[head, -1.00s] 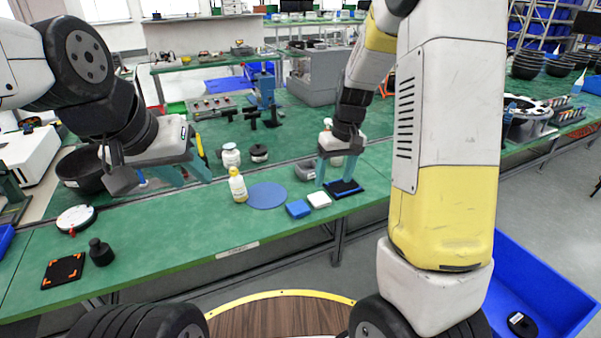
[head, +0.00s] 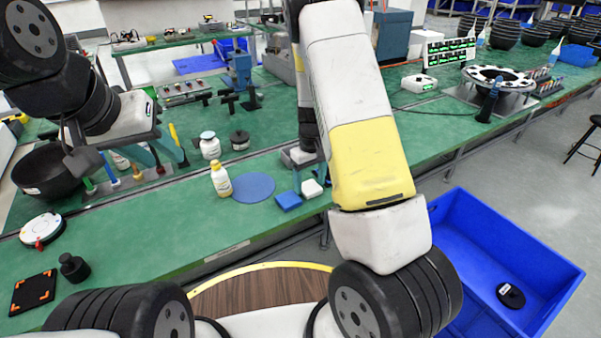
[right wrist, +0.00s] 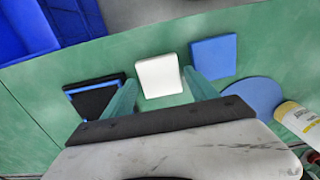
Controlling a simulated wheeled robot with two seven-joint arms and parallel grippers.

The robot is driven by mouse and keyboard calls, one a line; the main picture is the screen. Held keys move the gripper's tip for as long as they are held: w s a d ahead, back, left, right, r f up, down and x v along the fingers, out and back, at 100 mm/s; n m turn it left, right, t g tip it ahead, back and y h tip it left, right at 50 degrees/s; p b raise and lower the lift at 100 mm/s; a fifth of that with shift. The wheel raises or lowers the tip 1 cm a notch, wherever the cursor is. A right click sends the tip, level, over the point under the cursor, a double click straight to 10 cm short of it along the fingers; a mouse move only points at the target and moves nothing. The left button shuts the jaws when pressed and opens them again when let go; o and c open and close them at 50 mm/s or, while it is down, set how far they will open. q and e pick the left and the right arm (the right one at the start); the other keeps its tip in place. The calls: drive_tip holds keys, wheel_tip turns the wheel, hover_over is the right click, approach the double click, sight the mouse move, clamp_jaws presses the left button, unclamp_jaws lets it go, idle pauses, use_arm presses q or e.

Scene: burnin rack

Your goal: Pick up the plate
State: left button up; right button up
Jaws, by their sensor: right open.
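Several flat pieces could be the plate; I cannot tell which is meant. In the right wrist view a black square plate with a blue edge (right wrist: 92,97) lies beside the left finger, and a white square (right wrist: 159,75) lies between and beyond the fingertips. A blue square (right wrist: 213,57) lies right of the other finger. In the head view the blue square (head: 288,201) and white square (head: 312,188) lie near the bench's front edge; my right arm hides the black one. My right gripper (right wrist: 160,86) is open and empty above them. My left gripper (head: 158,152) is open and empty above the bench.
A black pad with orange corners (head: 33,292) lies at the bench's left. A blue bin (head: 545,262) stands on the floor at right.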

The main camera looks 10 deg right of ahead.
drive_tip(key=shift+f, duration=0.4)
drive_tip(key=shift+c, duration=0.5)
drive_tip(key=c, duration=1)
